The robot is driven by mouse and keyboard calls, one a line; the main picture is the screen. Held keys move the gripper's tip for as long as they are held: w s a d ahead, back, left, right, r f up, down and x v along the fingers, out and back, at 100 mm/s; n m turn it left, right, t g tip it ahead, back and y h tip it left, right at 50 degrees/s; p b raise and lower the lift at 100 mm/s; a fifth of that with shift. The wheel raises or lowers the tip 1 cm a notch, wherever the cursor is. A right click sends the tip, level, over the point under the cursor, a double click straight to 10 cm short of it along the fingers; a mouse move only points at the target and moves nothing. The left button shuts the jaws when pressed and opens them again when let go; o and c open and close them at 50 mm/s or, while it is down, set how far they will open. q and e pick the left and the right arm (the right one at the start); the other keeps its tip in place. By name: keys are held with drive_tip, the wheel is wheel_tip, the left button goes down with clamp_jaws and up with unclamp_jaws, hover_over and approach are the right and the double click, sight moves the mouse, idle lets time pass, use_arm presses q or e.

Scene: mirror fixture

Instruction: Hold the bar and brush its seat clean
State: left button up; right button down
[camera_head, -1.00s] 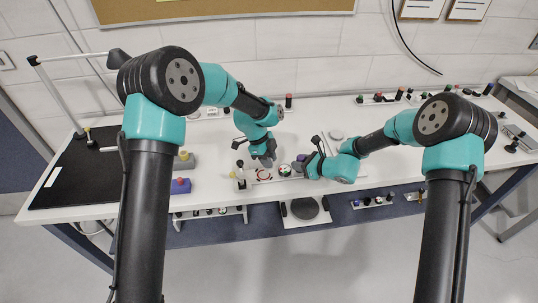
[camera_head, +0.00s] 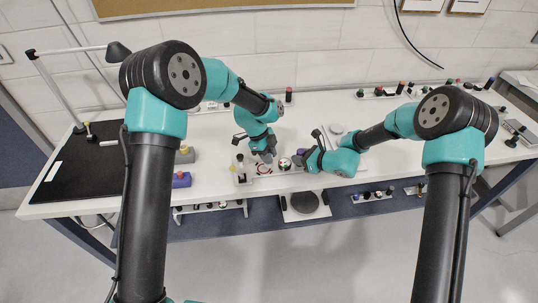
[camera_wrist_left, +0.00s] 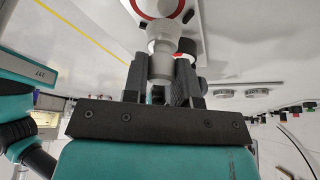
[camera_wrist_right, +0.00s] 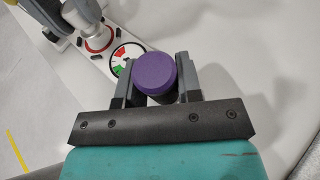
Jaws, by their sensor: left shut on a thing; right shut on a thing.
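My left gripper (camera_head: 266,156) is shut on the bar, a pale grey cylinder (camera_wrist_left: 161,62) with a wider collar, in the left wrist view. The red-ringed seat (camera_wrist_left: 165,8) is just beyond the bar; the ring also shows in the right wrist view (camera_wrist_right: 99,43). I cannot tell whether bar and seat touch. My right gripper (camera_head: 302,160) is shut on the brush, whose round purple top (camera_wrist_right: 155,73) shows between the fingers in the right wrist view. The brush is to the right of the ring, near the dial. Its lower end is hidden.
A red, green and white dial (camera_wrist_right: 126,58) lies between the ring and the brush. Racks of small coloured pieces stand along the back right (camera_head: 400,90).

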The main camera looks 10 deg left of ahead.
sight(265, 171)
use_arm(q)
drive_tip(key=shift+f, duration=0.85)
idle(0.3)
drive_tip(key=shift+a, duration=0.1)
drive_tip(key=shift+s+a+r, duration=0.1)
drive_tip(key=shift+s+a, duration=0.2)
drive_tip(key=shift+a, duration=0.65)
drive_tip(key=shift+s+a, duration=0.25)
drive_tip(key=shift+a, duration=0.65)
drive_tip(key=shift+d, duration=0.15)
drive_tip(key=shift+w+d, duration=0.3)
drive_tip(key=shift+d, duration=0.65)
drive_tip(key=shift+w+d, duration=0.25)
drive_tip(key=shift+d, duration=0.65)
